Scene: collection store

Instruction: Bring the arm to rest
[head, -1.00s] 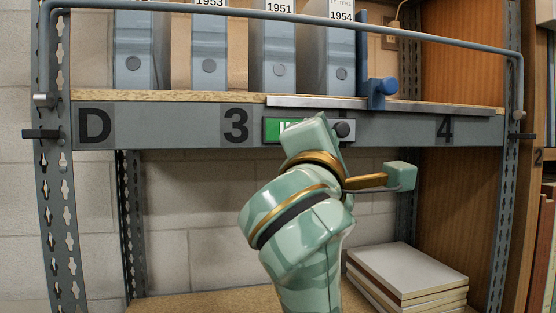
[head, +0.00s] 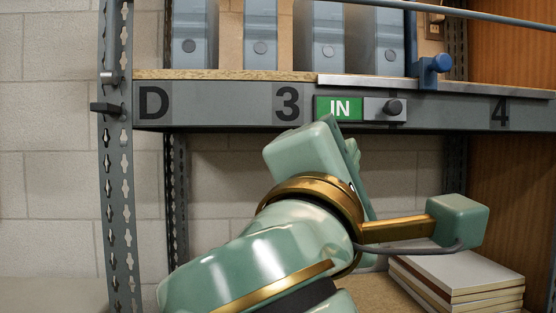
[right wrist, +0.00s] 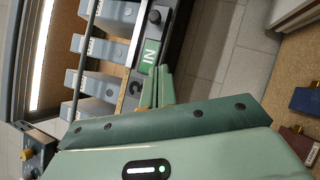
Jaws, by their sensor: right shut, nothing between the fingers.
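My right arm rises from the bottom of the head view, and its gripper (head: 353,158) stands in front of the shelf bay, its fingers mostly hidden behind the hand. In the right wrist view the two fingers (right wrist: 157,89) are together, with nothing between them. The slider plate (head: 385,110) on the shelf's front edge shows a green IN sign (head: 339,108) and a dark knob (head: 394,107). In the head view the hand appears just below the sign. I cannot tell the exact gap. My left gripper is not in view.
Grey-blue file boxes (head: 328,40) stand on the upper shelf behind a rail (head: 450,12). A blue clamp (head: 432,70) sits at the shelf edge. A stack of pale books (head: 460,278) lies at lower right. A perforated upright (head: 118,190) stands at left.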

